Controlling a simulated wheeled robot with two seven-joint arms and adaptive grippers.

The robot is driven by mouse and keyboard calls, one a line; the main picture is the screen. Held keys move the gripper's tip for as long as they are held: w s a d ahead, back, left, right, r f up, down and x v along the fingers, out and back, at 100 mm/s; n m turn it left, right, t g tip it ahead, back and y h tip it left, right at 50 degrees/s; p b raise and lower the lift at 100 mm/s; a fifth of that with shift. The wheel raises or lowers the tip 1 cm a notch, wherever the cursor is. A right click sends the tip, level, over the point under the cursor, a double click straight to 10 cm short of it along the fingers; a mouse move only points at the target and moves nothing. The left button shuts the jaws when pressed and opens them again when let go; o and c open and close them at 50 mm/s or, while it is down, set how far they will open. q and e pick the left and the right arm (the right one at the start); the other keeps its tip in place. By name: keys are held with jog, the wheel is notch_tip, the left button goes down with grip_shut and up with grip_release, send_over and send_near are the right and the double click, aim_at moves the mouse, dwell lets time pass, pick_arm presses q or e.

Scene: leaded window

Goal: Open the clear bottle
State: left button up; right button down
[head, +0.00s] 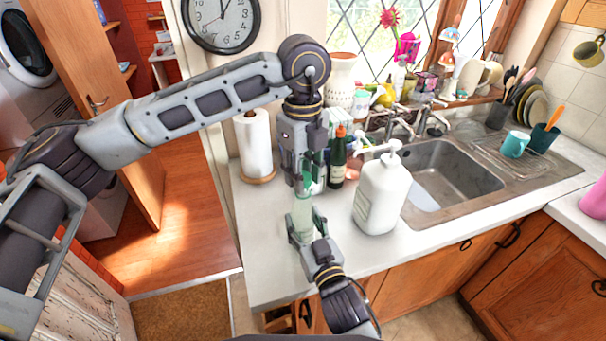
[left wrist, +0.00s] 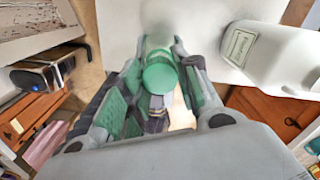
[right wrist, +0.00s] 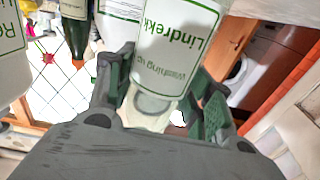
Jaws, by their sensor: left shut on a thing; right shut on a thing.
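The clear bottle (head: 302,214) is upright near the counter's front edge, with a label reading "Lindrekk Washing up" in the right wrist view (right wrist: 175,45). Its green cap (left wrist: 160,76) shows in the left wrist view. My left gripper (head: 303,184) points down from above and is shut on the cap. My right gripper (head: 306,238) comes from the front and is shut around the bottle's body. In the head view the left fingers mostly hide the cap. I cannot tell whether the bottle's base touches the counter.
A large white pump bottle (head: 382,196) stands close on the right. A dark green bottle (head: 338,165) and other bottles stand behind. A paper towel roll (head: 254,145) is at the back left, the sink (head: 450,175) to the right. The counter's front left (head: 265,270) is clear.

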pick_arm(q)
jog(key=shift+r, duration=0.1)
jog(key=shift+r, duration=1.9)
pick_arm(e)
jog(key=c, duration=0.5)
grip_release()
jog(key=shift+s, duration=0.1)
jog(key=shift+v, duration=5.9)
jog(key=shift+d, duration=0.1)
